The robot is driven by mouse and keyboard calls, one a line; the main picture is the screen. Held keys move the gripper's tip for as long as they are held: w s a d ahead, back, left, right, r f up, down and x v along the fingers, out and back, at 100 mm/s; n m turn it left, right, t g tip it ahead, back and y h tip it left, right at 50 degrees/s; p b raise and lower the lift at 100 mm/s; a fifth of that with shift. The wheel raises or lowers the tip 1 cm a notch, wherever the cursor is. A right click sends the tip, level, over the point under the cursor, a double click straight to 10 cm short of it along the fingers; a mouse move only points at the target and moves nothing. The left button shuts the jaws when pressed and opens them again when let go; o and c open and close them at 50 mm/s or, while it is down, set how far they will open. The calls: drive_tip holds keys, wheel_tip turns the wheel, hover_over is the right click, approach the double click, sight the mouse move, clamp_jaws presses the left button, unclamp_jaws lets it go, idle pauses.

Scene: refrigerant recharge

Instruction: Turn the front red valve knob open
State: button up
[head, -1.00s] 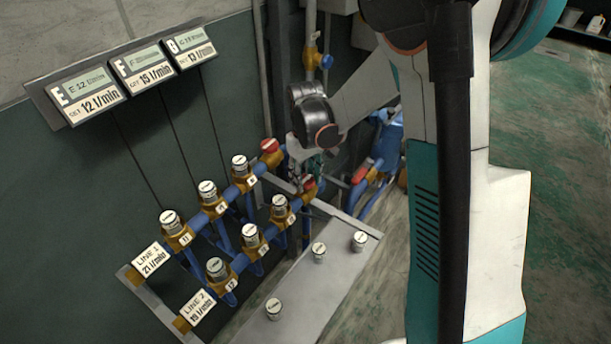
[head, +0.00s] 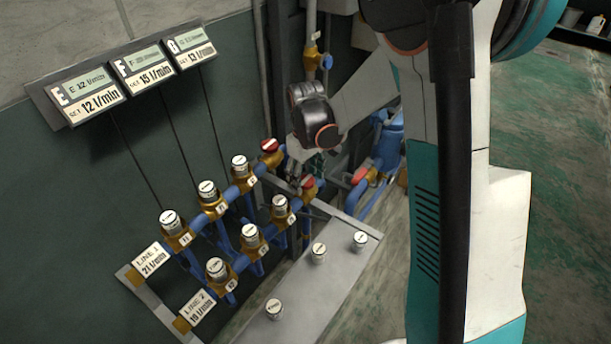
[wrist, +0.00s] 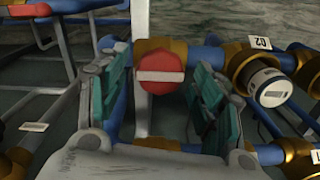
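The front red valve knob (wrist: 160,73) is a red disc with a white bar lying level across its face, in the wrist view. It sits on a brass fitting of the front blue pipe line; in the head view the knob (head: 307,182) is partly hidden by my gripper. My gripper (wrist: 163,88) is open, with one teal finger on each side of the knob. Gaps show between the fingers and the knob, and I see no contact. In the head view my gripper (head: 303,175) is small and partly hidden by my wrist.
A second red knob (head: 269,146) stands on the rear line, close to my wrist. Several silver-capped valves (head: 251,234) line both pipes. A grey bench plate (head: 300,290) with loose caps lies in front. Flow displays (head: 137,70) hang on the wall. Another red-handled valve (head: 364,175) is at right.

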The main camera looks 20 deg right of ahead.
sight(306, 180)
wheel_tip(306, 180, up, 12)
idle(0.7)
idle(0.4)
drive_tip(key=s+r+m+t, duration=0.2)
drive_tip(key=s+r+t, duration=0.1)
drive_tip(key=s, duration=0.8)
drive_tip(key=s+r+m+t, duration=0.3)
drive_tip(key=s+t, duration=0.1)
drive_tip(key=s, duration=0.7)
drive_tip(key=shift+s+a, duration=0.2)
drive_tip(key=shift+a, duration=0.1)
